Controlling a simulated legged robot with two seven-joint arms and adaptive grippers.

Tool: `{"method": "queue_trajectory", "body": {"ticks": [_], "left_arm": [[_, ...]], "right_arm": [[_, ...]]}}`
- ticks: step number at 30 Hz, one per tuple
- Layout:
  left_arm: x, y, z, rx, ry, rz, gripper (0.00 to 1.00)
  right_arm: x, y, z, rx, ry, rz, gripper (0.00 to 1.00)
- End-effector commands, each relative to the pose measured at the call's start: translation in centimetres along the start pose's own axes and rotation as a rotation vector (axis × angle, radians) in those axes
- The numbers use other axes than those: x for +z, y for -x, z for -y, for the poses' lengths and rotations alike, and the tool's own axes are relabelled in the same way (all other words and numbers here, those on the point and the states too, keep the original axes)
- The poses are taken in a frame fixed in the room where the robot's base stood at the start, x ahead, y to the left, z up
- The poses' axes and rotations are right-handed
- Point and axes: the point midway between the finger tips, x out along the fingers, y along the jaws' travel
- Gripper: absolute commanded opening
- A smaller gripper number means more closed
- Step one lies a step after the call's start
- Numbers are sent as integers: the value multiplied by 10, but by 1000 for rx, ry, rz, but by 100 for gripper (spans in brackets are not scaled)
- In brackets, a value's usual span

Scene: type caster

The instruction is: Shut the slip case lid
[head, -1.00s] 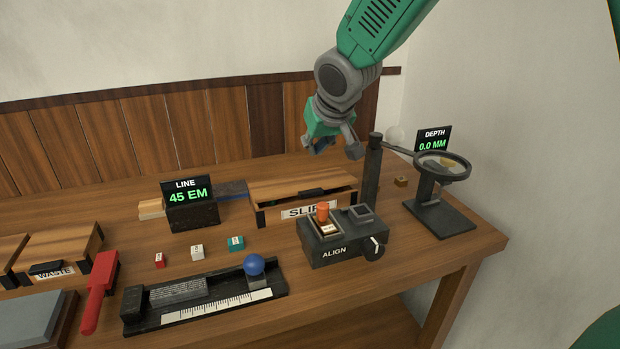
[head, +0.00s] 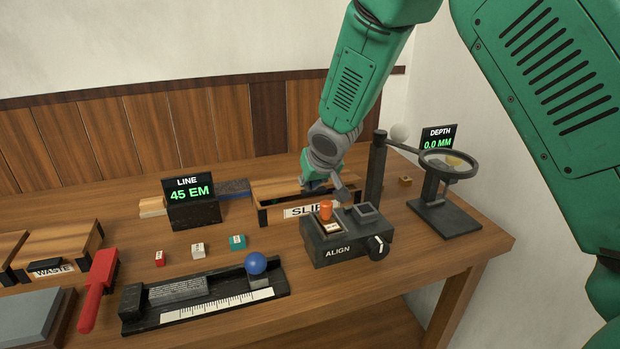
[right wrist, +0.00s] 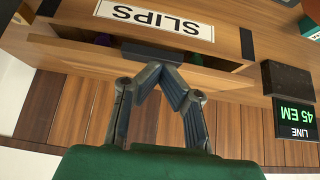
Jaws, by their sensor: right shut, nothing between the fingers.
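The slip case (head: 263,215) is a wooden box with a white SLIPS label, at the back middle of the bench. Its wooden lid (head: 275,187) stands partly open, with a dark gap behind the front wall. In the right wrist view the case is upside down; the lid (right wrist: 90,62) has a dark handle (right wrist: 165,55), and purple and green bits show in the gap. My right gripper (head: 322,186) is shut and empty, pointing down at the lid's right part. Its fingertips (right wrist: 160,72) look close to the handle; contact is unclear. My left gripper is out of view.
The ALIGN box (head: 345,240) with an orange knob stands in front of the case. A dark post (head: 376,175) and magnifier stand (head: 445,215) are to the right. The LINE display (head: 190,200) is left. Small colored blocks (head: 198,250) lie in front.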

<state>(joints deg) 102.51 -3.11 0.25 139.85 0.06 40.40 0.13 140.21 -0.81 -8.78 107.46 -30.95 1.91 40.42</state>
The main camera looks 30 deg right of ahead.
Motion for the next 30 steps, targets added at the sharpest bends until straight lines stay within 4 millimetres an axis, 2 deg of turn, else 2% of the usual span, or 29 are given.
{"method": "queue_trajectory", "body": {"ticks": [7,15,26,30], "left_arm": [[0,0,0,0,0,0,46],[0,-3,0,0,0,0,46],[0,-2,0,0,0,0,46],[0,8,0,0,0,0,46]], "right_arm": [[1,-1,-1,0,-1,1,0],[24,-18,1,2,1,2,0],[25,-19,1,0,0,7,0],[18,-11,0,0,0,5,0]]}}
